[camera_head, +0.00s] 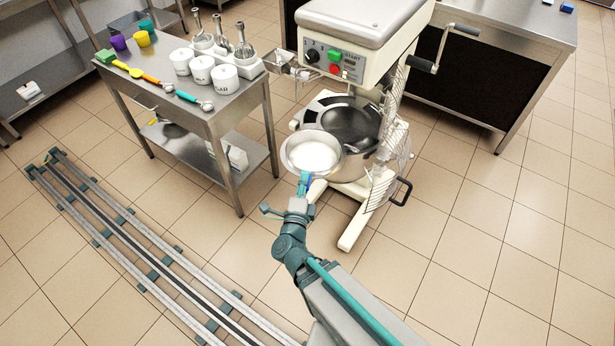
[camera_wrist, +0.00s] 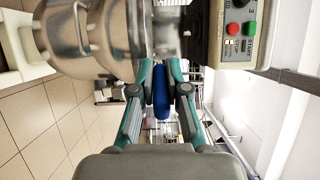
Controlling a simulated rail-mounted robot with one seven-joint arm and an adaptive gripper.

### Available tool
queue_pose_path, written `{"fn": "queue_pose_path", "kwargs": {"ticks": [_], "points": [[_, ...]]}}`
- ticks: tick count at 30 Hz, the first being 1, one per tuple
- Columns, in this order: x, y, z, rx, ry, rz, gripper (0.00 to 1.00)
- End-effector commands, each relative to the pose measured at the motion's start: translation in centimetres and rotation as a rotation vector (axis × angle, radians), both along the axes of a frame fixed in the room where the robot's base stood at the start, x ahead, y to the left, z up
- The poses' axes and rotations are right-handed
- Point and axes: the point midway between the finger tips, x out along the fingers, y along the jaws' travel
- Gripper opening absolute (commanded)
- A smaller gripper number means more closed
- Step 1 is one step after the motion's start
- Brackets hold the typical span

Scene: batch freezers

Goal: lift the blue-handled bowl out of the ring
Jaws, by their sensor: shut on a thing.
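A round steel bowl (camera_head: 311,152) with a pale inside shows in the head view at the front left of the mixer. Its blue handle (camera_head: 308,181) points toward me. My gripper (camera_head: 303,185) is shut on this handle. In the wrist view, the blue handle (camera_wrist: 161,95) lies between the fingers of my gripper (camera_wrist: 161,68), and shiny steel fills the upper left.
The mixer head (camera_head: 350,30) overhangs the ring, with a wire guard (camera_head: 385,150) at its right. A steel table (camera_head: 215,115) with white cups, tools and coloured pots stands left. A dark-fronted counter (camera_head: 455,90) stands behind right. The floor at the front right is clear.

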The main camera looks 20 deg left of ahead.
Motion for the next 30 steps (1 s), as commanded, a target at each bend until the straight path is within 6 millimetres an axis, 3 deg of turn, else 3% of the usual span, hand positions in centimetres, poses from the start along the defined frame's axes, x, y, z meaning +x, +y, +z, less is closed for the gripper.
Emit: {"fn": "queue_pose_path", "kwargs": {"ticks": [30], "points": [[-7.3, 1.3, 1.3, 0.0, -0.004, 0.002, 0.0]]}}
